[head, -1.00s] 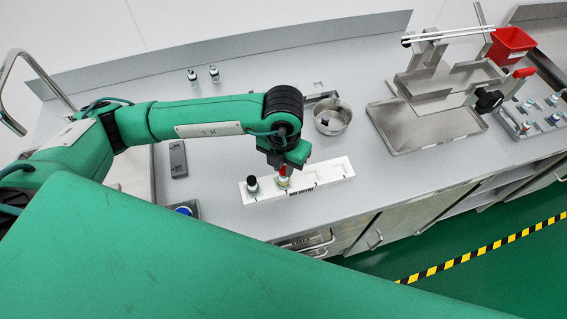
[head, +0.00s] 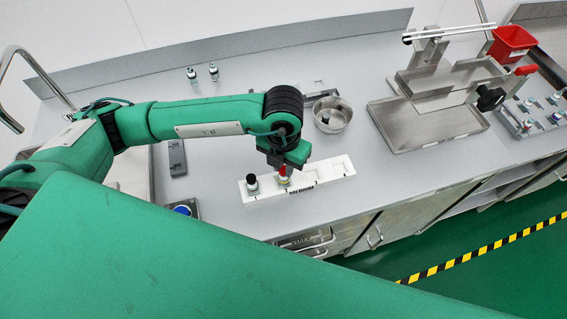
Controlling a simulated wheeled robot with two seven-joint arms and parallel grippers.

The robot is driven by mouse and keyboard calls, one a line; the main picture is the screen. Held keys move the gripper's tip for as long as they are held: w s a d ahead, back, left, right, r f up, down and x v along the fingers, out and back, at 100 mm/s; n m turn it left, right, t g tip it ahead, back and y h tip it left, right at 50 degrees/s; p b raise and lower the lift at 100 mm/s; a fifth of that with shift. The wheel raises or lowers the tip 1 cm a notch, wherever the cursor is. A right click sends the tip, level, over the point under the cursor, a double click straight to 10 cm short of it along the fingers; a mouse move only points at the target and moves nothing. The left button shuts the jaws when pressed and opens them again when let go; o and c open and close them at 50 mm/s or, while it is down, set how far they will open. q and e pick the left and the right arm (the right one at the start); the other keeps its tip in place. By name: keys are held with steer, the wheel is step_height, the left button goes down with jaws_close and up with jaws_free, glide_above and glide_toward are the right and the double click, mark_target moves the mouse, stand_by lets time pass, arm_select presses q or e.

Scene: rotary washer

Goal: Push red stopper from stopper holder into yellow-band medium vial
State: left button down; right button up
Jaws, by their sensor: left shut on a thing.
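The red stopper (head: 283,170) is in my left gripper (head: 284,165), which points down and is shut on it. The stopper is directly over the yellow-band vial (head: 284,181), which stands in the second place of the white rack (head: 335,171). The stopper's lower end meets the vial's mouth, but I cannot tell how deep it sits. A vial with a black top (head: 252,182) stands in the first place of the rack, to the left. The stopper holder cannot be made out for certain. My right gripper is not in view.
A round metal pot (head: 332,115) stands behind the rack. Two small vials (head: 203,75) stand at the back left. A metal tray apparatus (head: 432,118) and a red bin (head: 511,44) are at the right. The counter right of the rack is clear.

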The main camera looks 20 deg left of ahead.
arm_select(q)
steer(key=shift+f, duration=0.1)
stand_by(0.3)
steer(key=c, duration=1.2)
jaws_free()
